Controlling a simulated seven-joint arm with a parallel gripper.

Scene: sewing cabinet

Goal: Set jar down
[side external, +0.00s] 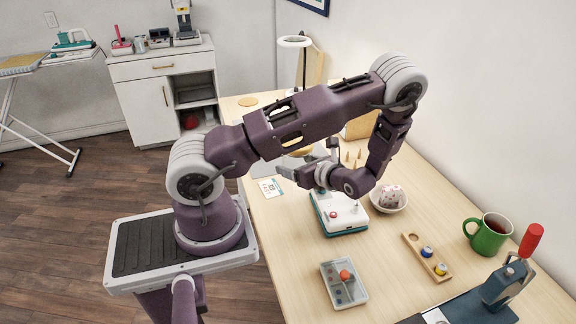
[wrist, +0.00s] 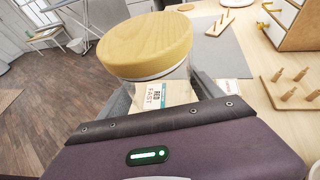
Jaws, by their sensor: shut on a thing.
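The jar has a round, pale wooden lid (wrist: 147,42) and a clear body (wrist: 178,82) in the wrist view. My gripper (wrist: 160,98) is shut around the jar's body, with a grey finger on each side and the lid above them. The jar looks roughly upright. In the side view my gripper (side external: 288,171) is over the table's left part, and a bit of the lid (side external: 302,152) shows under my forearm; the rest is hidden. I cannot tell whether the jar's bottom touches the table. A printed label shows at the jar's body in the wrist view.
On the table (side external: 395,280), a white-and-teal machine (side external: 340,222) stands close to my gripper, with a card (side external: 270,187) to its left. A bowl (side external: 389,200), green mug (side external: 488,235), spool rack (side external: 425,258) and tray (side external: 344,284) stand nearer. A pegboard (wrist: 293,88) is right in the wrist view.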

